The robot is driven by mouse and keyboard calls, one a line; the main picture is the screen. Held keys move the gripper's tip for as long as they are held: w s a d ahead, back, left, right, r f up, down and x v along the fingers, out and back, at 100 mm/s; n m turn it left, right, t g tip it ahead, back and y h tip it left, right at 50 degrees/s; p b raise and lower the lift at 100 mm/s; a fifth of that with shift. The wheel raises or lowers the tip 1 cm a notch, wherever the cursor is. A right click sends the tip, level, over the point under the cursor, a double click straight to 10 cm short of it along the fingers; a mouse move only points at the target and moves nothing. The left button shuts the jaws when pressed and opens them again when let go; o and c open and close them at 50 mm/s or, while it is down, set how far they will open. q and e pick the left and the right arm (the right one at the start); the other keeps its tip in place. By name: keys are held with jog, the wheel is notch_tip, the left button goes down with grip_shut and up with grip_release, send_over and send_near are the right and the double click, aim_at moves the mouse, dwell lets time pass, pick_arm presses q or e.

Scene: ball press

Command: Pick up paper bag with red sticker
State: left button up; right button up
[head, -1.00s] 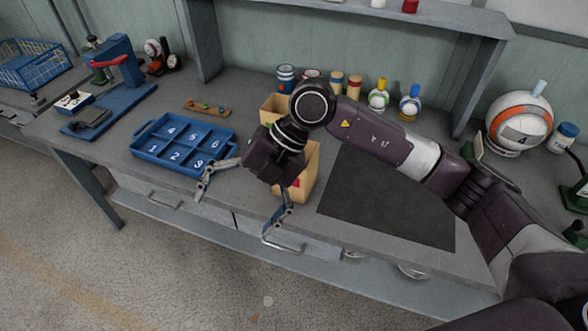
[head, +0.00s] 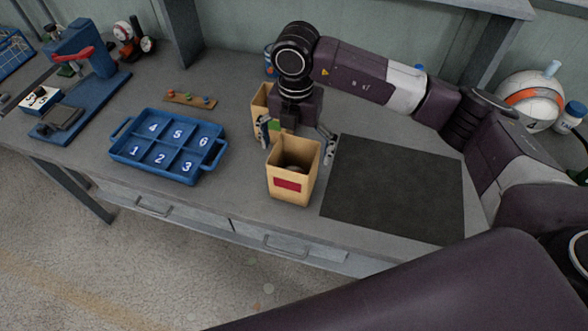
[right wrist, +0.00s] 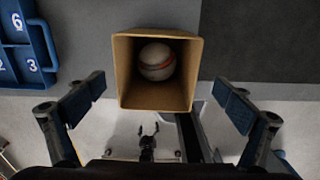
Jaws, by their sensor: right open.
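The paper bag with the red sticker (head: 279,184) stands upright and open-topped on the table, its sticker facing the front. In the right wrist view the bag (right wrist: 125,76) is seen from above with a whitish ball (right wrist: 157,62) inside. My right gripper (head: 296,147) is open and empty, pointing down at the bag's back rim in the head view. In the right wrist view its fingers (right wrist: 160,88) are spread wider than the bag, left and right of its near edge. A small dark two-pronged shape low in that view may be my left gripper; its state is unclear.
A second paper bag (head: 260,111) with a green sticker stands just behind, partly hidden by my right gripper. A blue numbered tray (head: 113,152) lies to the left and a dark mat (head: 392,190) to the right. The table's front edge is close to the red-sticker bag.

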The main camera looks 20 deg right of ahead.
jog(key=f, duration=0.2)
jog(key=shift+w+a+f+p, duration=0.15)
jog(key=shift+w+f+p, duration=0.1)
jog(key=shift+f+p, duration=0.1)
jog(key=shift+f, duration=0.4)
jog(key=c, duration=1.5)
pick_arm(q)
jog(key=w, duration=0.1)
jog(key=w+r, duration=0.1)
jog(key=shift+w+r, duration=0.25)
jog(key=shift+w, duration=0.15)
